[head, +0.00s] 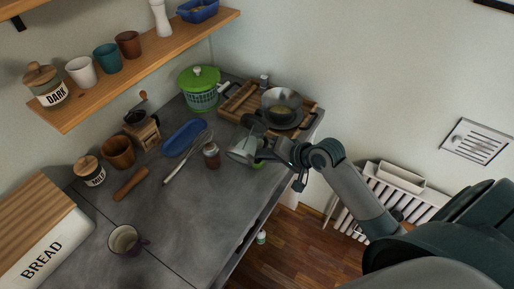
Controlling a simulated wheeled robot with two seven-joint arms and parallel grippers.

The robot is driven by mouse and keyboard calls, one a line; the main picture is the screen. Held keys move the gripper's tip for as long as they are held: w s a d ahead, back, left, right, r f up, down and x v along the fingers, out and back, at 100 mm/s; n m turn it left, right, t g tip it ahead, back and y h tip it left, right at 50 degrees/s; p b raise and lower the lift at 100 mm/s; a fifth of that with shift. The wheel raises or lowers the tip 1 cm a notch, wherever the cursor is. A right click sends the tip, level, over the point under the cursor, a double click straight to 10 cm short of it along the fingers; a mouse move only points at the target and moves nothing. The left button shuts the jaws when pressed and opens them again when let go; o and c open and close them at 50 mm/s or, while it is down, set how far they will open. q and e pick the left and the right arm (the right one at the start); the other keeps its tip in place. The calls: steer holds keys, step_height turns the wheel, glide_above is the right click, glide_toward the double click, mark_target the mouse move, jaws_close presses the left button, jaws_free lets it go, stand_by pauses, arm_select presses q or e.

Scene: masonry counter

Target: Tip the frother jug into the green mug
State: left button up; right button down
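The silvery frother jug (241,149) is at the end of my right arm, above the right part of the counter, and looks tilted. My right gripper (259,146) is at its side and appears shut on it; the fingers are small and partly hidden. A bit of green (257,164) shows just below the gripper, likely the green mug; most of it is hidden by the jug and gripper, so I cannot tell whether they touch. My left gripper is not in view.
A small brown jar (211,157), a blue tray (184,138) and a whisk (187,158) lie left of the jug. A wooden tray (236,102) with a pan (284,117) stands behind. A cream mug (124,240) stands front left. The counter's front middle (205,215) is clear.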

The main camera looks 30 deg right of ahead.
steer(key=shift+s+a+r+m+g+y, duration=0.15)
steer(key=shift+r+m+g+y, duration=0.15)
steer(key=shift+r, duration=0.1)
stand_by(1.2)
steer(key=shift+s+a+f+m+y, duration=0.1)
steer(key=shift+f+m+y, duration=0.15)
steer(key=shift+f, duration=0.65)
steer(key=shift+s+a+f+m+y, duration=0.15)
steer(key=shift+f+y, duration=0.1)
steer(key=shift+f, duration=0.6)
stand_by(1.5)
steer(key=shift+r+g+y, duration=0.2)
steer(key=shift+g+y, duration=0.1)
stand_by(0.7)
steer(key=r+n+t+h, duration=0.1)
steer(key=r, duration=0.2)
steer(key=shift+w+r, duration=0.15)
steer(key=shift+w, duration=0.05)
steer(key=shift+f+h, duration=0.25)
steer(key=shift+h, duration=0.05)
steer(key=shift+d, duration=0.1)
steer(key=shift+f, duration=0.15)
